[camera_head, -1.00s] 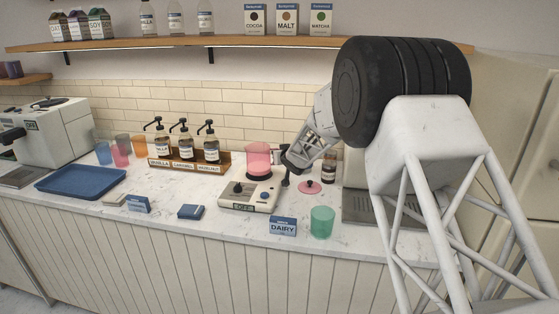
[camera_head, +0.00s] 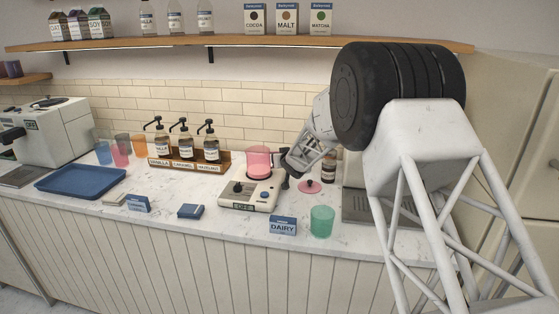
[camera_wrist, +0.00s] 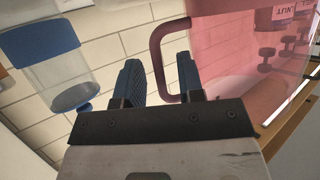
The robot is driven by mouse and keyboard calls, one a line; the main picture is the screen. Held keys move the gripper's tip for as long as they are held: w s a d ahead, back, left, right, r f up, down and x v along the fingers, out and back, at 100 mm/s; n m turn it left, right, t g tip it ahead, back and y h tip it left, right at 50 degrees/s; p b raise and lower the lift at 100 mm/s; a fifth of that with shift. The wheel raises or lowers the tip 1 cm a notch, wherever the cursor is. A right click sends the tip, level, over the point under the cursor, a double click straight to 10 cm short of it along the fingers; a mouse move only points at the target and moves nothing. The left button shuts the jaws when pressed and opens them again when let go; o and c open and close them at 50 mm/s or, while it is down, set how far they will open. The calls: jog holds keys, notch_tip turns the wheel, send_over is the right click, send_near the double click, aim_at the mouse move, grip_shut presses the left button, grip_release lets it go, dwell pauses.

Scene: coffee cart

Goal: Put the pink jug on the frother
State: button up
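The pink jug (camera_head: 257,160) stands upright on the dark round top of the frother (camera_head: 262,199), a cream unit with dark knobs. In the wrist view the pink jug (camera_wrist: 225,55) fills the right side, with its handle (camera_wrist: 157,60) towards the fingers. My gripper (camera_wrist: 159,85) is open. Its two blue-padded fingers lie on either side of the handle's upright bar, with gaps visible; I cannot tell whether either touches it. In the head view my gripper (camera_head: 289,163) is just right of the jug, partly hidden by my wrist.
A pink lid (camera_head: 311,186) lies right of the frother, near a dark bottle (camera_head: 328,168). A green cup (camera_head: 322,219) and the dairy sign (camera_head: 283,226) stand at the front. The syrup rack (camera_head: 190,163) is behind left; a blue tray (camera_head: 82,181) lies farther left.

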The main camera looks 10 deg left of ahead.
jog(key=shift+r, duration=0.2)
jog(key=shift+s+d, duration=0.15)
jog(key=v, duration=1.1)
jog(key=shift+s+r, duration=0.15)
jog(key=shift+s, duration=0.05)
jog(key=shift+d, duration=0.15)
dwell(0.6)
jog(key=s+d+r+m+g+h, duration=0.15)
jog(key=s+d+r+h, duration=0.35)
jog(key=s+d, duration=0.75)
jog(key=s+d+r+m+g+h, duration=0.1)
jog(key=s+d+r+m+h, duration=0.2)
jog(key=s+d+r, duration=0.65)
jog(key=s+d+f+g, duration=0.2)
jog(key=s+d, duration=0.2)
jog(key=s, duration=0.8)
jog(key=s+d+f+m+g, duration=0.1)
jog(key=s+d, duration=0.3)
jog(key=s, duration=0.9)
jog(key=s+d+f+m+g, duration=0.1)
jog(key=s+d+f+g, duration=0.2)
jog(key=s, duration=0.9)
jog(key=shift+s+d, duration=0.2)
jog(key=shift+d, duration=0.3)
